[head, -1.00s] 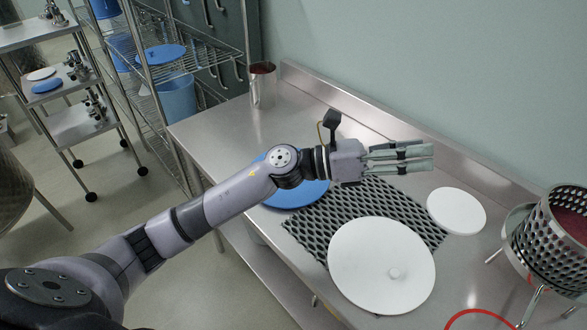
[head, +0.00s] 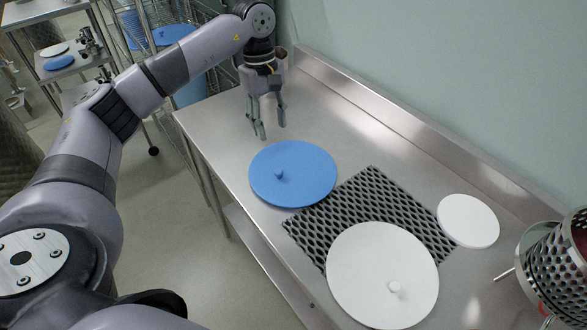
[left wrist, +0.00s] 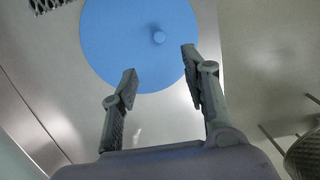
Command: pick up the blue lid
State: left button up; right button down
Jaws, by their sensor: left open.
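The blue lid (head: 303,187) is a round disc with a small knob, lying on the steel table with its right edge by the black mesh mat. My left gripper (head: 269,132) is open and empty, pointing down beyond the lid's far edge, apart from its knob. In the left wrist view the lid (left wrist: 130,35) lies past the open fingers (left wrist: 160,75), with its knob slightly right of the gap's middle. My right gripper is not in view.
A white lid with a knob (head: 365,285) lies partly on the black mesh mat (head: 357,205). A smaller white disc (head: 468,221) and a perforated steel basket (head: 560,260) are at the right. A wire shelf with blue items stands at the back left.

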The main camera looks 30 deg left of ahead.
pick_arm(q)
jog(key=p, duration=0.2)
send_over(278, 171)
jog(key=f, duration=0.5)
jog(key=a+f, duration=0.1)
jog(key=f, duration=0.2)
jog(key=shift+w+f, duration=0.15)
jog(key=shift+f, duration=0.1)
jog(key=f+p, duration=0.1)
jog(key=f, duration=0.2)
jog(key=f+p, duration=0.1)
jog(key=shift+d+f+p, duration=0.3)
jog(key=shift+d+f, duration=0.05)
jog(key=shift+d, duration=0.05)
jog(key=shift+f, duration=0.35)
jog(key=shift+c, duration=0.3)
grip_shut()
jog(key=shift+r, duration=0.1)
